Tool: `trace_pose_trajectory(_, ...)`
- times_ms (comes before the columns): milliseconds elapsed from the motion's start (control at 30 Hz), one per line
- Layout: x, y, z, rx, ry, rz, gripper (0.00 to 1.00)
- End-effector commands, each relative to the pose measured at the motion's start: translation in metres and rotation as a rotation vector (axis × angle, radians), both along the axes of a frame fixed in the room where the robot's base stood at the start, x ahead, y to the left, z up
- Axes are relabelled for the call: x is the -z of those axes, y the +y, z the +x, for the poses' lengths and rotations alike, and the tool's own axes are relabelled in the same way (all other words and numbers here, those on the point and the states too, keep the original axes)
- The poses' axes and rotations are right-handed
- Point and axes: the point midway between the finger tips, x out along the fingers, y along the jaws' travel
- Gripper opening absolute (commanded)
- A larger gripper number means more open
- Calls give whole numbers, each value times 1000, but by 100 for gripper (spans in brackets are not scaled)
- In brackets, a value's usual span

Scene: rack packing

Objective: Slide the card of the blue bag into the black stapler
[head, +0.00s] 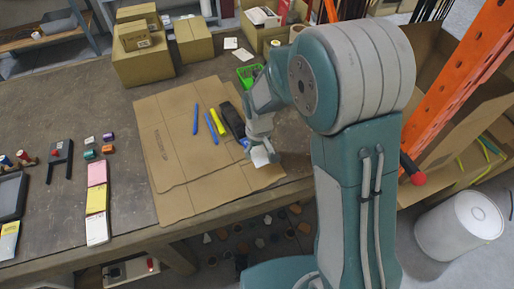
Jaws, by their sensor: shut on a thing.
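My gripper (259,142) is over the right part of the cardboard sheet on the table. It is shut on the card of the blue bag; a white piece (262,156) shows just below the fingers. A small bit of blue (244,143) shows at the left of the fingers, and most of the bag is hidden. The black stapler (232,121) lies on the cardboard just left of my gripper. Whether the card touches the stapler cannot be told from this view.
Blue bars (196,119) and a yellow bar (217,121) lie left of the stapler on the cardboard sheet (165,190). A green basket (249,75) and cardboard boxes (143,65) stand behind. Pink, yellow and white pads (97,200) lie left. An orange rack post (455,90) rises at right.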

Motion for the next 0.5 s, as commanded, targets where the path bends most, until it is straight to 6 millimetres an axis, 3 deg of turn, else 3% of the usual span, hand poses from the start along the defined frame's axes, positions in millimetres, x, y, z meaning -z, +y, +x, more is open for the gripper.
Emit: trace_pose_trajectory(500, 31, 3, 3, 0, 1, -1, 28)
